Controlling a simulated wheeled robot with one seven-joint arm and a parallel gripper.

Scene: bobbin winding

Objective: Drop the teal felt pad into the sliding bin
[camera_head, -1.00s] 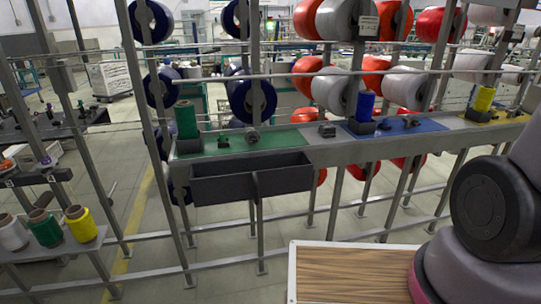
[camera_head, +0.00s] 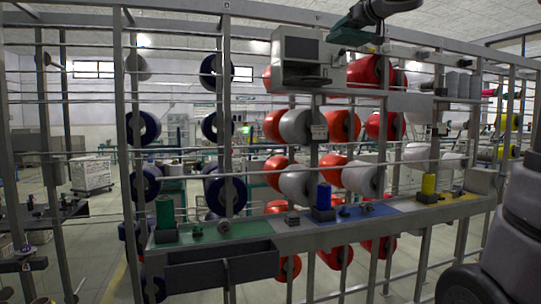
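The teal felt pad (camera_head: 347,34) looks like a dark teal slab high at the top of the view, just right of a grey box. My gripper (camera_head: 360,14) is the dark shape at the top edge, right at the pad. It overlaps the pad in the picture. Whether its fingers are closed on the pad is too dark and small to tell. The sliding bin (camera_head: 222,272) is a dark grey open trough with a middle divider, under the green left part of the shelf, far below the pad. Its inside is mostly hidden.
The grey box (camera_head: 306,58) with a dark screen hangs on the upper rack. The long shelf (camera_head: 300,240) carries green, blue and yellow thread cones and small dark parts. Red, white and navy spools fill the rack behind. My arm's lower links fill the lower right.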

